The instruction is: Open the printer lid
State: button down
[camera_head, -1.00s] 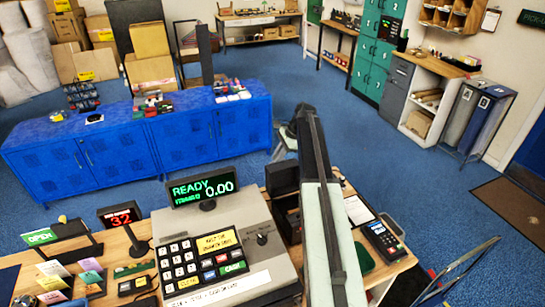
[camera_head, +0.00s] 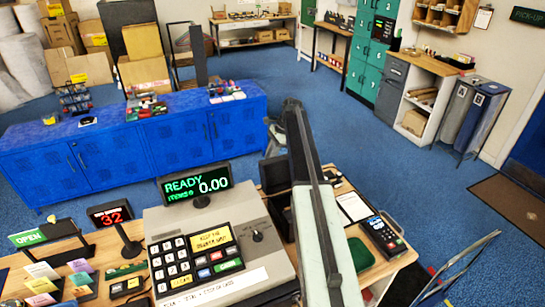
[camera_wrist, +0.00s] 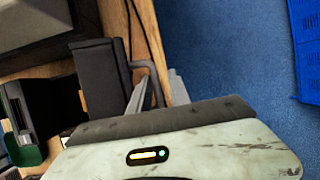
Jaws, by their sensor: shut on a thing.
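The black printer (camera_head: 281,217) stands on the wooden counter, right of the cash register, partly hidden behind my arm in the head view. Its dark lid (camera_head: 273,174) stands raised. In the wrist view the lid (camera_wrist: 101,78) is tilted up beside the open black printer body (camera_wrist: 52,108). A grey bent handle (camera_wrist: 154,78) shows at the lid's right side. My gripper (camera_wrist: 158,93) has its pale fingers on either side of this handle and is shut on it; the exact contact is partly hidden by my wrist. In the head view the fingers lie mostly behind my arm.
The cash register (camera_head: 207,245) stands close left of the printer. A card terminal (camera_head: 383,235) and a clipboard (camera_head: 353,207) lie right of my arm. Blue cabinets (camera_head: 135,142) stand across the floor. Blue floor (camera_head: 390,180) is open beyond the counter.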

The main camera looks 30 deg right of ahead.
jog(key=shift+w+a, duration=0.25)
jog(key=shift+w, duration=0.4)
jog(key=c, duration=1.5)
grip_release()
jog(key=shift+w+f, duration=0.2)
jog(key=shift+d, duration=0.1)
jog(key=p+v, duration=0.7)
jog(key=shift+s+d+r, duration=0.1)
jog(key=shift+s+r, duration=0.1)
jog(key=shift+r, duration=0.2)
jog(key=shift+p, duration=0.3)
